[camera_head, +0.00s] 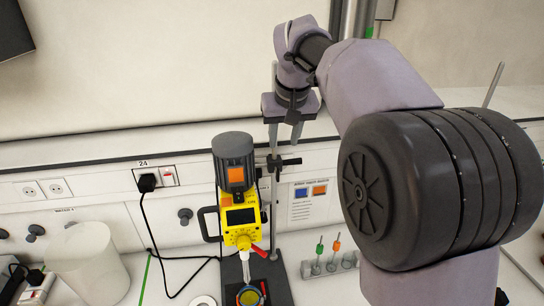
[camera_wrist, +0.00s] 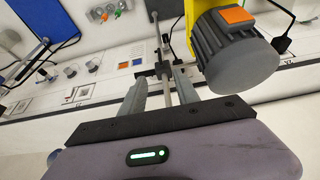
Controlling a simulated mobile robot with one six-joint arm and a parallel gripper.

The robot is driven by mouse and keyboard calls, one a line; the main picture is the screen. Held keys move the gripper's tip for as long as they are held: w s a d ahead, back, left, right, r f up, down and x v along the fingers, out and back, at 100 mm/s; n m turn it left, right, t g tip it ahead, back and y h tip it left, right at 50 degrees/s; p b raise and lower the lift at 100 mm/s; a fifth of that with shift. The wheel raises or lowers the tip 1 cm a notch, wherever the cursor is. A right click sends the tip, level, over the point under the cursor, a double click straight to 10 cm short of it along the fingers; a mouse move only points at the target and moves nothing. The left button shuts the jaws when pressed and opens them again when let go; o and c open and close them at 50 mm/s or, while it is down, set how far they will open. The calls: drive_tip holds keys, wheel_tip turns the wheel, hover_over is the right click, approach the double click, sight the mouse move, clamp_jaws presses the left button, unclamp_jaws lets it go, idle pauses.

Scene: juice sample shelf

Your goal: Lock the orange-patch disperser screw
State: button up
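The disperser (camera_head: 240,215) has a yellow body and a grey motor cap with an orange patch (camera_head: 236,174). In the wrist view its motor (camera_wrist: 232,50) is at upper right. It is mounted on a thin upright stand rod (camera_head: 274,185). A black clamp with a cross-bar screw (camera_head: 289,162) sits on the rod, right of the motor; it also shows in the wrist view (camera_wrist: 158,70), partly hidden between the fingers. My gripper (camera_head: 285,142) points down just above the clamp. In the wrist view its fingers (camera_wrist: 160,78) are apart, with the rod between them; contact with the screw cannot be told.
A rack with several small tools (camera_head: 332,264) stands to the right and a white cylinder (camera_head: 92,265) to the left. A black cable (camera_head: 146,225) runs from the wall socket. The wall ledge (camera_head: 80,160) is behind.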

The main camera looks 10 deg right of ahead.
sight(278, 168)
drive_tip(key=x, duration=1.5)
drive_tip(key=shift+f+b, duration=0.2)
drive_tip(key=shift+b, duration=0.2)
clamp_jaws()
